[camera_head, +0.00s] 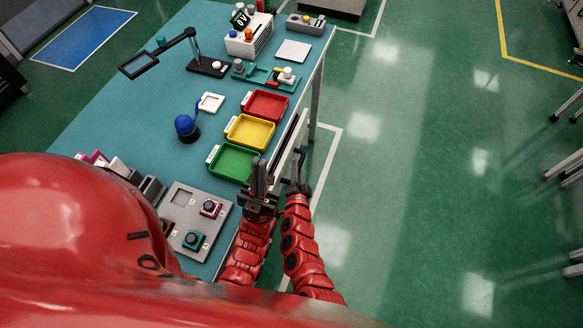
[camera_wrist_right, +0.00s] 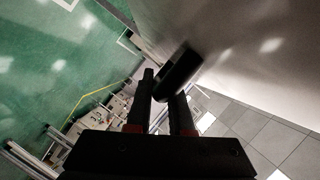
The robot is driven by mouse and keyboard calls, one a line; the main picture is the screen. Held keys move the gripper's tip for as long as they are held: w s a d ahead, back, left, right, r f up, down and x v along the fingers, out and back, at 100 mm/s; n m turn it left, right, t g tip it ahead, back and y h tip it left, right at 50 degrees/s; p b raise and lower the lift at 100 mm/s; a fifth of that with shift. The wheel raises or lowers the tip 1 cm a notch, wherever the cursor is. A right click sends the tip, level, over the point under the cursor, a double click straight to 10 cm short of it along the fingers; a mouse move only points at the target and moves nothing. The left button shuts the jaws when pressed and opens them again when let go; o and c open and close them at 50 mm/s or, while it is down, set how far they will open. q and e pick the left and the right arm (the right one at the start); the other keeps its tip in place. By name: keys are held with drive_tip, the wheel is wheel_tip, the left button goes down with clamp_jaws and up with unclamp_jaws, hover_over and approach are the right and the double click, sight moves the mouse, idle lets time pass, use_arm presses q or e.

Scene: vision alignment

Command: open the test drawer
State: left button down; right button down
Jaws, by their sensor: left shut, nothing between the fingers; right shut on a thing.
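The drawer front (camera_wrist_right: 235,50) is a plain pale panel filling the upper right of the right wrist view. A dark bar-like handle (camera_wrist_right: 178,73) stands out from it. My right gripper (camera_wrist_right: 166,100) is shut on this handle, with its fingers on either side. In the head view my right gripper (camera_head: 299,170) is at the table's right edge, beside a pale strip (camera_head: 288,148) there. How far the drawer stands open cannot be told. My left gripper (camera_head: 260,176) is shut and empty, upright just left of the right one, near the green tray.
The teal table (camera_head: 110,120) holds red (camera_head: 285,98), yellow (camera_head: 268,127) and green (camera_head: 214,163) trays near its right edge. A grey fixture plate (camera_head: 180,197), a blue domed item (camera_head: 186,126) and a magnifier stand (camera_head: 196,50) also stand there. The floor (camera_head: 400,200) to the right is clear.

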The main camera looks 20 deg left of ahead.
drive_tip(key=d+b, duration=1.2)
drive_tip(key=d, duration=0.8)
drive_tip(key=shift+s+d, duration=0.15)
drive_tip(key=shift+s, duration=0.25)
drive_tip(key=c, duration=1.1)
unclamp_jaws()
drive_tip(key=p+v, duration=0.4)
drive_tip(key=v, duration=1.3)
drive_tip(key=shift+s+r, duration=0.1)
drive_tip(key=shift+s, duration=0.1)
